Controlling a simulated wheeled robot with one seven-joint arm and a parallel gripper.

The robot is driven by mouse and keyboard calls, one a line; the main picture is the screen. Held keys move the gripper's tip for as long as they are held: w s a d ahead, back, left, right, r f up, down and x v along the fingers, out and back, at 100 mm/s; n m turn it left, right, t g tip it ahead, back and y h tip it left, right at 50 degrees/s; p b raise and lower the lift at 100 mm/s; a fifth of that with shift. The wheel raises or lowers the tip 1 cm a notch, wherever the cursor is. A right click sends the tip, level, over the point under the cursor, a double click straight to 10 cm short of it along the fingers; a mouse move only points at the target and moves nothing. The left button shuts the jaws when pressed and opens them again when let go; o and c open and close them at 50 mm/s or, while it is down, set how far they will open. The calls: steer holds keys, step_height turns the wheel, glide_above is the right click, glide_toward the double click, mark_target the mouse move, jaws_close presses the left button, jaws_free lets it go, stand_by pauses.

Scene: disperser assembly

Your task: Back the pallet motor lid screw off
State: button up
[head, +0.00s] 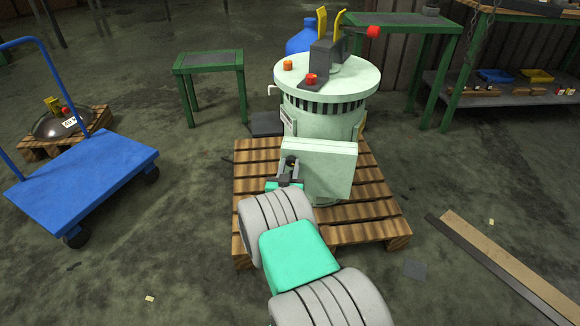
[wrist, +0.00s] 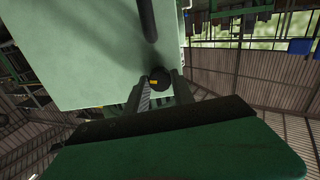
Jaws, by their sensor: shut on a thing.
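The pale green motor (head: 325,125) stands upright on a wooden pallet (head: 385,215), with a wide round lid (head: 345,80) on top. A pale green box-like cover (head: 325,172) faces me on its front; its flat side fills much of the wrist view (wrist: 90,50). A dark round screw head (head: 291,160) is at the cover's left edge; in the wrist view it shows as a black knob (wrist: 160,79) with a small yellow mark. My gripper (head: 289,170) is shut on this screw, one finger on each side. The screw's shaft is hidden.
A blue cart (head: 85,180) stands at the left, with a dark dome on a small pallet (head: 85,130) behind it. Green tables (head: 210,62) stand at the back. Planks (head: 505,265) lie on the floor at the right. A dark rod (wrist: 147,20) crosses the upper wrist view.

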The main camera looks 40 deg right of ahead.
jaws_close()
steer(key=shift+n, duration=0.3)
steer(key=n, duration=0.4)
steer(key=shift+n, duration=0.3)
steer(key=n, duration=0.5)
steer(key=n+p, duration=0.1)
steer(key=n, duration=0.4)
steer(key=shift+n+p, duration=0.4)
steer(key=n+p, duration=0.1)
steer(key=n, duration=0.4)
steer(key=shift+n+p, duration=0.3)
steer(key=shift+p, duration=0.05)
steer(key=o, duration=0.9)
jaws_free()
